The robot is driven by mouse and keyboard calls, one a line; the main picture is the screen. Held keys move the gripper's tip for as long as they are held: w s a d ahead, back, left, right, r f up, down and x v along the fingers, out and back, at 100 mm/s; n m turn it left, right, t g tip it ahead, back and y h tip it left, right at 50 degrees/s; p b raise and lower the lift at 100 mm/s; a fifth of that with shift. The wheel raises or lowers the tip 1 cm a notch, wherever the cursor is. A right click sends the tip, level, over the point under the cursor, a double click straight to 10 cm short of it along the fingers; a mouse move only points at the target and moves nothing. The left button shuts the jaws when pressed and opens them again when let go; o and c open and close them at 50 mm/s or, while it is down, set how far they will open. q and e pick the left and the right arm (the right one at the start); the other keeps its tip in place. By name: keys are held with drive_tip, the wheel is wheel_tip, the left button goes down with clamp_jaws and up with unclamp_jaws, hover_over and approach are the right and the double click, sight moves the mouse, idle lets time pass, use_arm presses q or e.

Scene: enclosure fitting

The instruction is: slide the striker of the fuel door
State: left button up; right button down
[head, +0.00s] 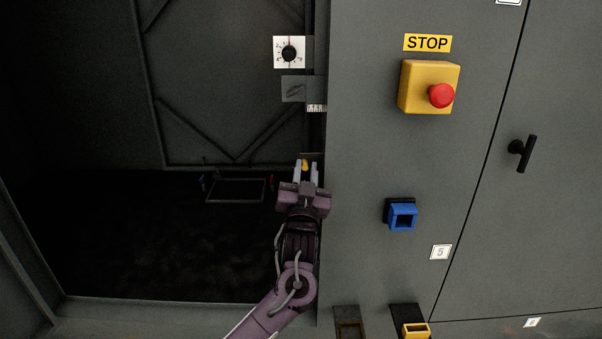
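My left gripper (305,168) reaches up from the bottom of the head view, at the right edge of the dark open bay. Its two pale fingers stand apart, with a small orange piece (305,165) showing between their tips. I cannot tell whether the fingers touch this piece or are on either side of it with a gap. The piece may be the striker, but its shape and mount are mostly hidden by the gripper. No fuel door can be made out for certain. My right gripper is not in view.
Above the gripper are a white dial plate with a black knob (289,53) and a grey plate (296,89). The grey panel to the right carries a yellow box with a red stop button (441,96), a blue square fitting (402,217) and a black handle (523,153). The bay's left side is free.

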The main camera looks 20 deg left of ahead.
use_arm(q)
drive_tip(key=shift+o, duration=1.2)
drive_tip(key=shift+d, duration=0.2)
drive_tip(key=shift+a, duration=0.15)
drive_tip(key=b+v, duration=0.3)
drive_tip(key=v, duration=0.4)
drive_tip(key=shift+s, duration=0.35)
drive_tip(key=shift+f, duration=0.15)
